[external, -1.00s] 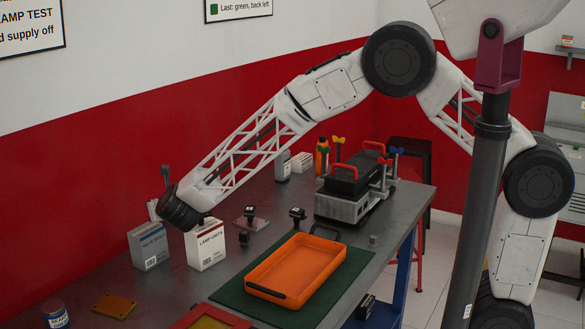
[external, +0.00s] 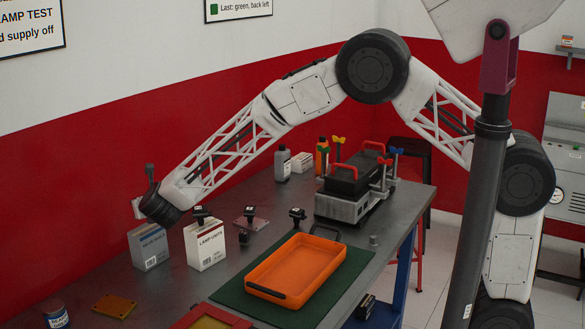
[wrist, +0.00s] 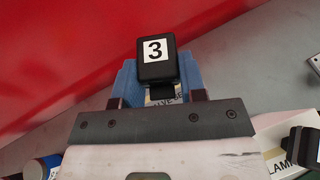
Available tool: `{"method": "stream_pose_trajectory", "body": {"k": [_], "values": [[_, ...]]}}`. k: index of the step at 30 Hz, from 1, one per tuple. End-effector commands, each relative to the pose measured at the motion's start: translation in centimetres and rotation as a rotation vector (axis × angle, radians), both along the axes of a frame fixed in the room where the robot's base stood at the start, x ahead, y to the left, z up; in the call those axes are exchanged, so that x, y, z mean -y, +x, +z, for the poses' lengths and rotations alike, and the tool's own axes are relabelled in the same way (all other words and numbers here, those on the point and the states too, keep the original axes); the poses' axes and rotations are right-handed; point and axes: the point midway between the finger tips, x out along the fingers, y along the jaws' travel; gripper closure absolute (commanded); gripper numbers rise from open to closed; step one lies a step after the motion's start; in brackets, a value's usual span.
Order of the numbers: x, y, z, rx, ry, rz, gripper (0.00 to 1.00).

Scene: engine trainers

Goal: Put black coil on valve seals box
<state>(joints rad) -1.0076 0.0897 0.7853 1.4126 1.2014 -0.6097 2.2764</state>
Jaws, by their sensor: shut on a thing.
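A black coil marked 3 (wrist: 156,60) is gripped at the end of my gripper in the wrist view. My gripper (external: 150,214) is shut on it, above the valve seals box (external: 149,247). In the wrist view, the blue-grey box (wrist: 128,84) shows behind and below the coil, with part of its lettering visible. In the external view the wrist hides most of the coil, and I cannot tell whether it touches the box top.
The lamp units box (external: 205,248) stands just to the right, with another black coil (external: 200,213) on top. More black parts, an orange tray (external: 296,268) and an engine block (external: 350,190) lie further right. A can (external: 55,314) and amber plate (external: 115,305) are at front left.

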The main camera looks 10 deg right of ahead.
Motion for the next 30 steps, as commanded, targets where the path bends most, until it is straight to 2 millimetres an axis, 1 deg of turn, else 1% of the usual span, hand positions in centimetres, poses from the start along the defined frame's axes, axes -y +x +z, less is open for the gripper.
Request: {"method": "stream_pose_trajectory", "body": {"k": [9, 11, 26, 27, 29, 30], "values": [[0.0, 0.0, -2.8, -0.001, -0.001, 0.000, 0.90], [0.0, 0.0, -3.2, 0.000, 0.000, 0.000, 0.90], [0.0, 0.0, -3.7, 0.000, 0.000, 0.000, 0.90], [0.0, 0.0, -3.7, 0.000, 0.000, 0.000, 0.57], [0.0, 0.0, -3.7, 0.000, 0.000, 0.000, 0.48], [0.0, 0.0, -3.7, 0.000, 0.000, 0.000, 0.42]]}}
